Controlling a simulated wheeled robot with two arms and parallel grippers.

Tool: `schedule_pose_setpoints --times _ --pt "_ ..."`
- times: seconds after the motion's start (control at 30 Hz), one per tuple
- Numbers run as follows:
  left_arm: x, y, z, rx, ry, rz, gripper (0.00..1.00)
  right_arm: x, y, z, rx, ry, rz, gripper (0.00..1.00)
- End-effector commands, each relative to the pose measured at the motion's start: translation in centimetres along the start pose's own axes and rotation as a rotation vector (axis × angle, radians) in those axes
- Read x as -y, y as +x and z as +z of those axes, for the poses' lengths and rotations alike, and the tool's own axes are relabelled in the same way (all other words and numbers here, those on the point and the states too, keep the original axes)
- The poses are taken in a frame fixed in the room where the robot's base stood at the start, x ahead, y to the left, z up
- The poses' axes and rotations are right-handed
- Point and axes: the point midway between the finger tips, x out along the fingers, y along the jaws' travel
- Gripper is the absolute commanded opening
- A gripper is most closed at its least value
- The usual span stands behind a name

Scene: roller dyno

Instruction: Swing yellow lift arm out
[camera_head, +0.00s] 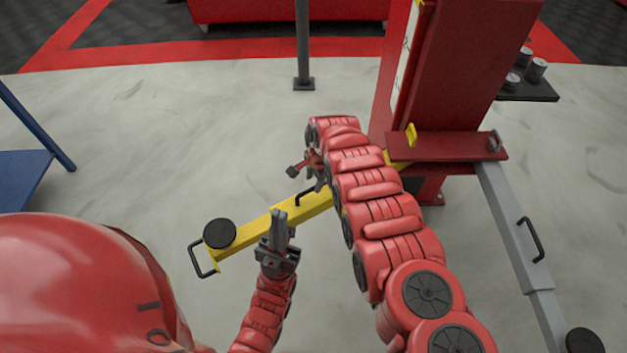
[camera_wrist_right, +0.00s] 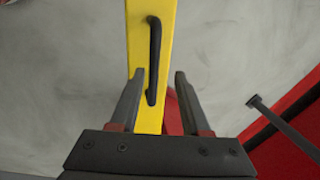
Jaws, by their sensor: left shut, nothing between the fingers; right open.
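The yellow lift arm (camera_head: 254,232) reaches from the red lift post (camera_head: 440,75) down to the left. It has a round black pad (camera_head: 219,233) and a black loop (camera_head: 200,262) at its outer end. A black bar handle (camera_head: 304,195) sits on its middle. My right gripper (camera_head: 308,172) is open near this handle. In the right wrist view the handle (camera_wrist_right: 154,60) appears between the open fingers (camera_wrist_right: 160,75), over the yellow arm (camera_wrist_right: 147,118); contact cannot be told. My left gripper (camera_head: 279,217) is shut and empty, pointing up in front of the yellow arm.
A grey lift arm (camera_head: 515,235) with a black handle extends right of the post. A dark tray (camera_head: 528,91) with cans is at the upper right. A blue frame (camera_head: 25,175) stands at the left.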

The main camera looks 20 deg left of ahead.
Motion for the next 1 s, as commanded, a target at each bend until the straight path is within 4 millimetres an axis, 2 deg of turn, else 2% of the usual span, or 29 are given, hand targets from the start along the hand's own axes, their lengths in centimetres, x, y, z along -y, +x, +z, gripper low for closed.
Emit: schedule_pose_setpoints --times 0.03,0.17,0.37,0.57,0.6,0.67,0.7,0.8,1.0 --pt "0.0 0.8 -0.1 0.0 0.0 0.0 0.0 0.1 -0.9 0.0 0.001 0.0 0.002 0.47" --pt "0.1 1.9 -0.3 0.0 0.0 0.0 0.0 -0.1 -2.5 0.2 0.004 0.0 0.005 0.47" --pt "0.1 1.6 -0.3 0.0 0.0 0.0 0.0 -0.1 -4.7 0.2 0.004 0.0 0.004 0.47" --pt "0.1 1.7 -0.3 0.0 0.0 0.0 0.0 0.1 -8.4 0.1 0.002 -0.001 -0.001 0.47" --pt "0.1 2.5 -0.4 0.0 0.0 0.0 0.0 0.1 -9.8 0.2 0.003 0.0 0.001 0.47" --pt "0.1 3.0 -0.5 0.0 0.0 0.0 0.0 0.1 -11.4 0.2 0.003 0.0 0.0 0.47" --pt "0.2 4.4 -0.7 0.0 0.0 0.0 0.0 0.2 -12.6 0.2 0.003 0.0 0.0 0.47" --pt "0.3 6.5 -1.1 0.0 0.0 0.0 0.0 0.2 -14.0 0.1 0.002 0.0 0.0 0.47" --pt "0.5 9.1 -1.5 0.0 0.0 0.0 0.0 0.1 -15.9 0.2 0.003 -0.002 0.002 0.47"
